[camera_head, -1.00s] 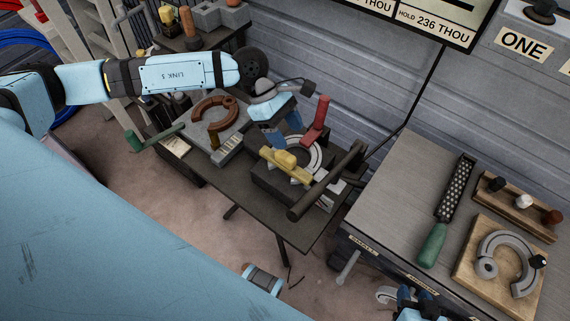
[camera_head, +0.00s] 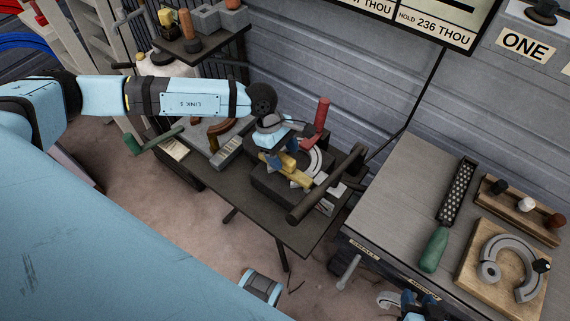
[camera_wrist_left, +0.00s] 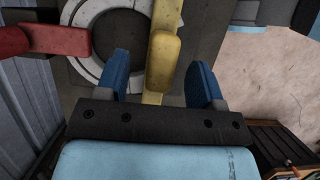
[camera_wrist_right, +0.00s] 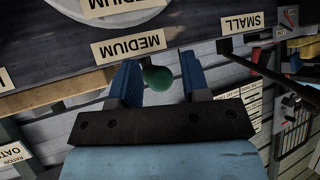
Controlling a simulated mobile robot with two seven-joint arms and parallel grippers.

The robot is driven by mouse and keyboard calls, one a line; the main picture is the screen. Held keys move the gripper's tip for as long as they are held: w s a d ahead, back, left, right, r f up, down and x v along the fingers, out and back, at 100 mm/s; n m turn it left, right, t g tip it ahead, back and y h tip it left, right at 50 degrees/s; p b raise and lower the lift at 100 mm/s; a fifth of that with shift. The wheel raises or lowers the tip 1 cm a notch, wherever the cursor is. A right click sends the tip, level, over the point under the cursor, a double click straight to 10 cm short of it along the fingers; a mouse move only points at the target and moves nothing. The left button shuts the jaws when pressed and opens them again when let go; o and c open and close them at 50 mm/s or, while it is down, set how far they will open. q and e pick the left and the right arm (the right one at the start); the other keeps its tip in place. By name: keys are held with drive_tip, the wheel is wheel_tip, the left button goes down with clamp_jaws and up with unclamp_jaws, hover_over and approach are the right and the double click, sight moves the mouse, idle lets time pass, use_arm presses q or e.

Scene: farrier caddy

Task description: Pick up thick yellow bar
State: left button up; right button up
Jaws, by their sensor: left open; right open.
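The thick yellow bar (camera_head: 296,176) lies on the dark block on the small table, beside a grey ring, partly hidden by my left gripper (camera_head: 283,165) in the head view. In the left wrist view the yellow bar (camera_wrist_left: 162,50) runs between the two blue fingers, with a raised yellow part nearest the palm. Gaps show on both sides, so my left gripper is open around it. My right gripper (camera_wrist_right: 165,80) is open and empty in the right wrist view, with a green handle (camera_wrist_right: 158,78) behind its fingers.
A red handle (camera_head: 321,115) stands close to the bar. A dark cylinder bar (camera_head: 325,185) crosses the table's right side. The right-hand bench holds a rasp (camera_head: 455,190) and a wooden board (camera_head: 465,272) with a grey horseshoe.

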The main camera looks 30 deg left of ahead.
sight(284, 157)
use_arm(q)
drive_tip(key=x, duration=0.3)
drive_tip(key=shift+s+d+f, duration=0.1)
drive_tip(key=shift+d+f, duration=0.05)
drive_tip(key=shift+f, duration=0.2)
clamp_jaws()
drive_tip(key=shift+r, duration=0.1)
wheel_tip(284, 157, up, 20)
idle(0.3)
drive_tip(key=c, duration=1)
unclamp_jaws()
clamp_jaws()
